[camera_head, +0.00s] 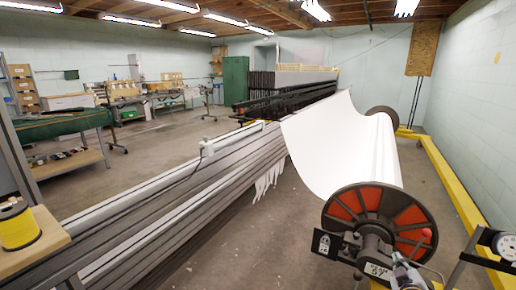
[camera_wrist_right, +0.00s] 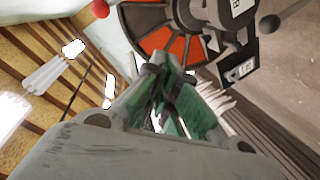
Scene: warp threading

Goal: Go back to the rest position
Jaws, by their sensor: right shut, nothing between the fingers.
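My right gripper (camera_head: 403,264) is at the bottom right of the head view, in front of the red and dark-grey wheel (camera_head: 380,215) at the end of the warp beam. In the right wrist view its green-padded fingers (camera_wrist_right: 165,78) are together with nothing between them. The wheel (camera_wrist_right: 190,45) shows beyond the fingertips there, apparently apart from them. A red ball knob stands near the wheel in both views. My left gripper is outside these views.
A white sheet (camera_head: 335,145) hangs along the beam. The long grey loom frame (camera_head: 180,200) crosses the floor. A yellow spool (camera_head: 18,228) sits on a wooden surface at left. A round gauge (camera_head: 506,245) stands at the right edge. A yellow rail (camera_head: 450,180) runs by the wall.

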